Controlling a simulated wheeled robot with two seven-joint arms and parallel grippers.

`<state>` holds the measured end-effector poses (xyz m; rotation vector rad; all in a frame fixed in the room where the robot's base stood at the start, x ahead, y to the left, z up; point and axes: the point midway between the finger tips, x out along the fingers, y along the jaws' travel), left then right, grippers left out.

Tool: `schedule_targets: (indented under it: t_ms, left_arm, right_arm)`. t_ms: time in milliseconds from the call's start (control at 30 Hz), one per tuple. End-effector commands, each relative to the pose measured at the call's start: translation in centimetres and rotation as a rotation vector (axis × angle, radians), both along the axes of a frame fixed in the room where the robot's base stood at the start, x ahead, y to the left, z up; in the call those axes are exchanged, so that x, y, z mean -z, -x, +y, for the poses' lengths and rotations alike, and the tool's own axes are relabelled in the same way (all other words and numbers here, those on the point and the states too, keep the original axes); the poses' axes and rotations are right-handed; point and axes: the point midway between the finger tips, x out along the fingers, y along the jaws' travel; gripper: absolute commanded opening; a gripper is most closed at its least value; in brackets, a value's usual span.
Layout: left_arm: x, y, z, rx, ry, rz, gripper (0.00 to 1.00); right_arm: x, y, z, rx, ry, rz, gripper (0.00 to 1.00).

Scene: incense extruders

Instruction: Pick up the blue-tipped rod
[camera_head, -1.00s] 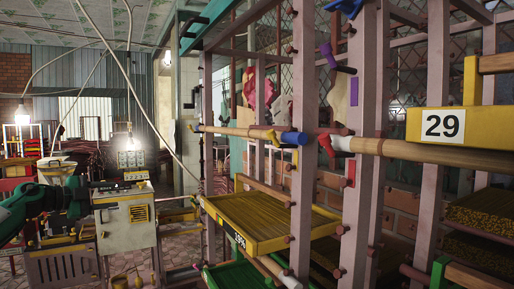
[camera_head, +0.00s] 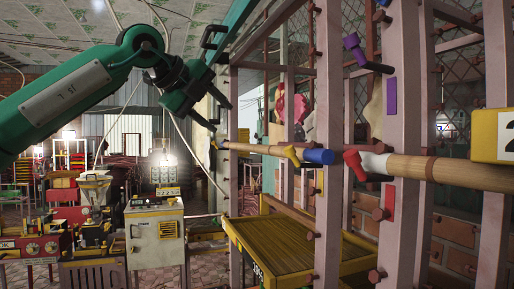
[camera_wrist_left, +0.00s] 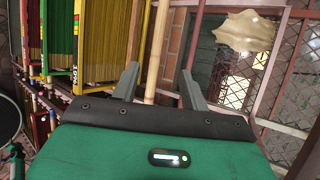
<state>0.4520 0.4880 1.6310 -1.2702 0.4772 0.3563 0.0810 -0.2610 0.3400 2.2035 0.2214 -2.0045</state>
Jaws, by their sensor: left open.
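The blue-tipped rod (camera_head: 258,149) is a pale wooden rod lying nearly level on the rack in the head view. Its blue tip (camera_head: 318,156) is at the right, beside a yellow peg (camera_head: 292,156). My left gripper (camera_head: 222,116) is open and empty, a little above the rod's left end, apart from it in the head view. In the left wrist view a pale rod (camera_wrist_left: 151,60) runs between the two open fingers (camera_wrist_left: 160,78); its lower part is hidden behind the gripper body. My right gripper is not in view.
Rack posts (camera_head: 328,110) stand to the right. A thicker wooden rod (camera_head: 440,170) with a red-and-white end lies right of the blue tip. A yellow tray (camera_head: 345,262) sits below. Machines (camera_head: 155,235) stand at the lower left.

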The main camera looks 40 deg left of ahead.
Motion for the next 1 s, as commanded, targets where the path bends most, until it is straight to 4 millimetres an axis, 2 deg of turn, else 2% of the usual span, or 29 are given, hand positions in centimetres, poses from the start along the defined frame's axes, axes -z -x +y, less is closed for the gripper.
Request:
schedule_targets:
  t_ms: [100, 300, 533, 667, 800, 1000]
  left_arm:
    - [1.2, -2.2, 0.0, 0.003, 0.000, 0.006, 0.45]
    - [2.9, -4.8, -0.1, 0.003, 0.002, 0.003, 0.45]
    - [3.8, -6.2, -0.1, 0.003, 0.003, 0.003, 0.45]
    - [5.0, -7.7, -0.3, 0.005, 0.004, 0.005, 0.45]
    - [6.0, -9.1, -0.2, 0.002, 0.003, 0.003, 0.45]
    - [6.5, -9.6, -0.2, 0.001, 0.002, 0.000, 0.45]
  right_arm:
    - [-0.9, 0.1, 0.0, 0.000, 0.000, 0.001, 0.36]
    - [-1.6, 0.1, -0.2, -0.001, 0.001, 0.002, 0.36]
    - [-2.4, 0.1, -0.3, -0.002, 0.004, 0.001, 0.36]
    - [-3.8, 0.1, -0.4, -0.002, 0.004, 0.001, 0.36]
    - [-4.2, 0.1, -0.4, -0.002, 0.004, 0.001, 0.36]
    - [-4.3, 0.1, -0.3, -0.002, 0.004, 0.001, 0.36]
